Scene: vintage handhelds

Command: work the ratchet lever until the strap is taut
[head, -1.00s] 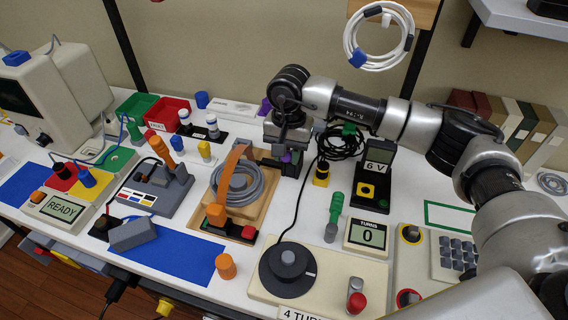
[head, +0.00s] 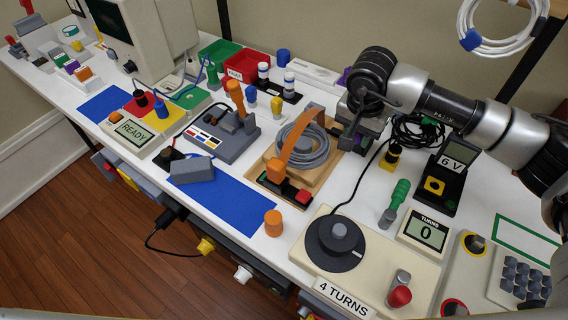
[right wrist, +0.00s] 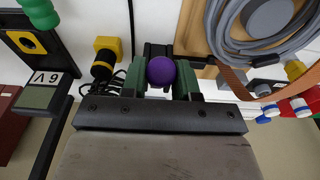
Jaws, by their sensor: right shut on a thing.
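The orange strap (head: 291,146) arches over a grey cable coil (head: 318,158) on a wooden board (head: 325,176). Its near end meets an orange block beside a red button on a black base. My right gripper (head: 350,136) is at the board's far right side. In the right wrist view, its green fingers (right wrist: 160,84) are shut on the purple ball knob (right wrist: 161,70), seemingly the ratchet lever's knob. A black part (right wrist: 153,48) shows behind the knob. The gripper hides most of the ratchet in the head view. My left gripper is not in view.
A black cable bundle (head: 418,131) and a 6 V meter (head: 440,178) stand right of the gripper. A green-handled tool (head: 395,203) and a crank box (head: 315,262) are nearer. A grey console (head: 222,137) lies left of the board. The blue mat (head: 230,205) has free room.

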